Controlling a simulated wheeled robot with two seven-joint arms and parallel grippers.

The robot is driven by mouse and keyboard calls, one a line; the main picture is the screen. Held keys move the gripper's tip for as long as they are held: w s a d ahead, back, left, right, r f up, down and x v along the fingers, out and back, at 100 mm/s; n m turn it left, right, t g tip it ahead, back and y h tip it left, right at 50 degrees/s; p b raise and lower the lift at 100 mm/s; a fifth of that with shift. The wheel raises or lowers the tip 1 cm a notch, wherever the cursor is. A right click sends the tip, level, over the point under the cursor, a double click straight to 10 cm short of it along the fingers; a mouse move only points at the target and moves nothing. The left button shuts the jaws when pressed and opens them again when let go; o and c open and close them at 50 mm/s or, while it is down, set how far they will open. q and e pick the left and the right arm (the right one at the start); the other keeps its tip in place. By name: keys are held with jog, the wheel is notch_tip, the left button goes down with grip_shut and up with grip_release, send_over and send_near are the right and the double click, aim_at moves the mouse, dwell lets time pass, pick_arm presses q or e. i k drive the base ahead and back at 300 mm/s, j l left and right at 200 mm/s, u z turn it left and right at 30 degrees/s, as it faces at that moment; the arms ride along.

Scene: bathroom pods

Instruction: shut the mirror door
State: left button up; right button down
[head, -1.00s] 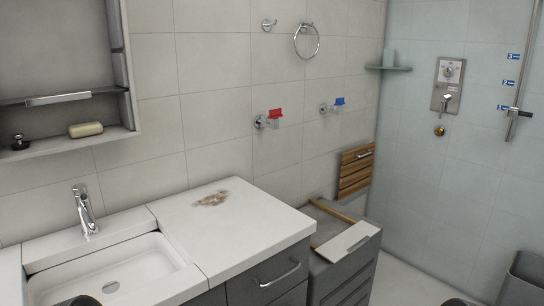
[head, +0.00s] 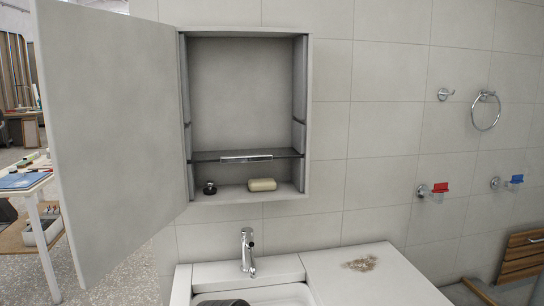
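The mirror door (head: 112,140) is a large grey panel in the head view. It stands wide open, swung out to the left from the wall cabinet (head: 308,110). Its hinge side meets the cabinet's left edge, and its free edge is at the far left, nearer to me. The cabinet's inside is fully exposed. A soap bar (head: 262,184) and a small dark object (head: 210,188) sit on its bottom, below a glass shelf (head: 215,156). Neither gripper can be made out. A dark rounded shape at the bottom edge may be part of my arm.
Below the cabinet are a tap (head: 248,252), a sink and a white counter (head: 385,285) with a brown stain. Red (head: 440,188) and blue (head: 516,179) valves and a towel ring (head: 486,112) are on the right wall. A table (head: 25,182) stands beyond the door.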

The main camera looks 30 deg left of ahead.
aim_at(108, 80)
jog(key=j+u, duration=0.35)
jog(key=k+j+u, duration=0.1)
jog(key=j+u, duration=0.2)
jog(key=j+z, duration=0.3)
jog(key=j, duration=0.4)
jog(key=k+j+z, duration=0.1)
jog(key=j+z, duration=0.2)
jog(key=j, duration=0.35)
jog(key=i+j+z, duration=0.2)
jog(key=j, duration=1.05)
jog(key=k, duration=0.1)
